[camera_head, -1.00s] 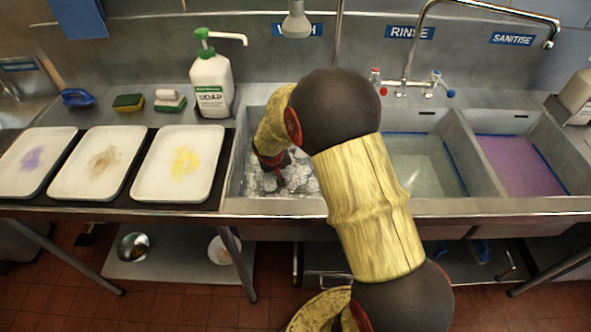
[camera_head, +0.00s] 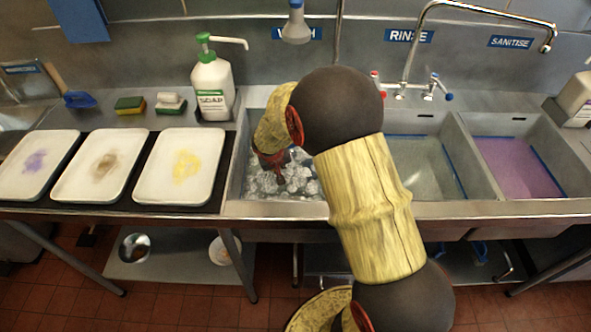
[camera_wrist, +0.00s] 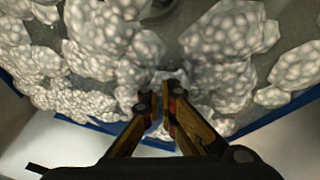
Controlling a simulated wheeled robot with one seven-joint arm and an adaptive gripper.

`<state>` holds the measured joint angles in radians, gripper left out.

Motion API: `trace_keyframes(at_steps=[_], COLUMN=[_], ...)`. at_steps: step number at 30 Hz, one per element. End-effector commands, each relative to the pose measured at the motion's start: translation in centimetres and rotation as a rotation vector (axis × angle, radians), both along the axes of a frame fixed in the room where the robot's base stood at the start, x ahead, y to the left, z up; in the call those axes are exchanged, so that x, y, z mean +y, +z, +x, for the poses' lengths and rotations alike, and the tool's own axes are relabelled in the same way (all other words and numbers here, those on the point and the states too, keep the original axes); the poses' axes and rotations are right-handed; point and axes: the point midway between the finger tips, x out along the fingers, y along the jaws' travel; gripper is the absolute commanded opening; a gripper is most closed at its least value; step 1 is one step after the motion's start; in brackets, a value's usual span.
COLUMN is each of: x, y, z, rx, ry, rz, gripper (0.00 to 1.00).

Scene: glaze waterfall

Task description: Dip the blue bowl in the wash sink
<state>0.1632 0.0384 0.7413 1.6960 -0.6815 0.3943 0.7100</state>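My gripper (camera_head: 281,181) reaches down into the wash sink (camera_head: 236,178), among clumps of white foam (camera_head: 310,187). In the wrist view its two fingers (camera_wrist: 159,97) converge toward tips with a narrow gap between them, against foam. I cannot tell whether something thin is held in that gap. I cannot make out the blue bowl in either view; foam and my arm cover much of the sink. The blue strips in the wrist view look like a line along the sink wall.
Right of the wash sink are the rinse sink (camera_head: 421,165) and the sanitise sink with purple liquid (camera_head: 510,165). A soap bottle (camera_head: 212,88) and several white trays (camera_head: 178,165) stand left. A tap (camera_head: 404,70) and sprayer (camera_head: 296,25) hang above. A metal bowl (camera_head: 134,248) is below.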

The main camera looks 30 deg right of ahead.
Motion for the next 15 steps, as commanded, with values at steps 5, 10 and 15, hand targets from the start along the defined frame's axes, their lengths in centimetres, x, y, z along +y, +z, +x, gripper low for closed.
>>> trace_keyframes(at_steps=[5,10,15], x=[0.0,0.0,0.0], y=[2.0,3.5,5.0], z=[0.0,0.0,0.0], rx=[-0.001,0.0,-0.001], ry=[-0.001,0.0,-0.002], rz=[0.0,0.0,0.001], gripper=[0.0,0.0,0.0])
